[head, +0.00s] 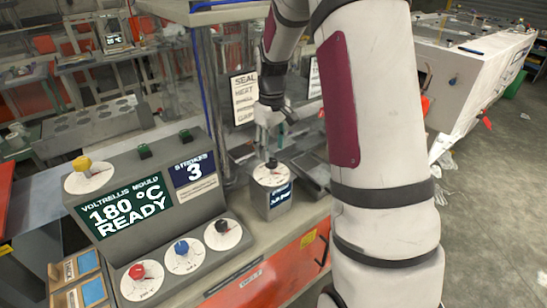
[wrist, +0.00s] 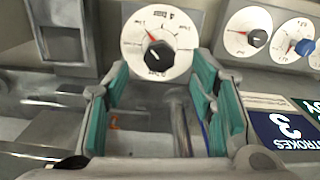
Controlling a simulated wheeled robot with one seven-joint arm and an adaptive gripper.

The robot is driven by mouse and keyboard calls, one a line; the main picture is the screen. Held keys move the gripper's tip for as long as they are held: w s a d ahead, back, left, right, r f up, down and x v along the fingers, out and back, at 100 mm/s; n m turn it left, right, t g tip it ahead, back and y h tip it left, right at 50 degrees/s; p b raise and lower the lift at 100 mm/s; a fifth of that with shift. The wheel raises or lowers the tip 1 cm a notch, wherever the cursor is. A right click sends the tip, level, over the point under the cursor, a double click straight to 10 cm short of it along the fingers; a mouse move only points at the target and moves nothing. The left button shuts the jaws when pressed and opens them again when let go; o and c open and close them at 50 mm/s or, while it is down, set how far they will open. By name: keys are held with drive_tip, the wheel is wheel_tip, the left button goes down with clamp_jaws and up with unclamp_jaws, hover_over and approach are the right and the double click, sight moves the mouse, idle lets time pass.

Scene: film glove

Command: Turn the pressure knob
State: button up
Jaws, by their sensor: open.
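A small grey box (head: 280,203) stands alone on the bench, with a white dial (head: 264,178) and a black knob (head: 272,163) on top. Its label is too small to read, so I cannot confirm it is the pressure knob. In the wrist view the black knob (wrist: 158,54) sits mid-dial, with a red pointer at its upper left. My gripper (head: 268,125) is above this box, pointing down. In the wrist view my gripper (wrist: 160,72) is open, its teal-padded fingers on either side of the knob's line, apart from it. Nothing is held.
To the left is a grey console with a green "180 °C READY" screen (head: 124,210) and a "STROKES 3" display (head: 194,170). It carries yellow (head: 82,163), red (head: 137,271), blue (head: 181,247) and black (head: 222,226) knobs. A grey tray (head: 312,172) lies right of the box.

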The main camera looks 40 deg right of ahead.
sight(272, 161)
drive_tip(key=shift+f+p, duration=0.3)
drive_tip(key=shift+f, duration=1.9)
drive_tip(key=c, duration=1.1)
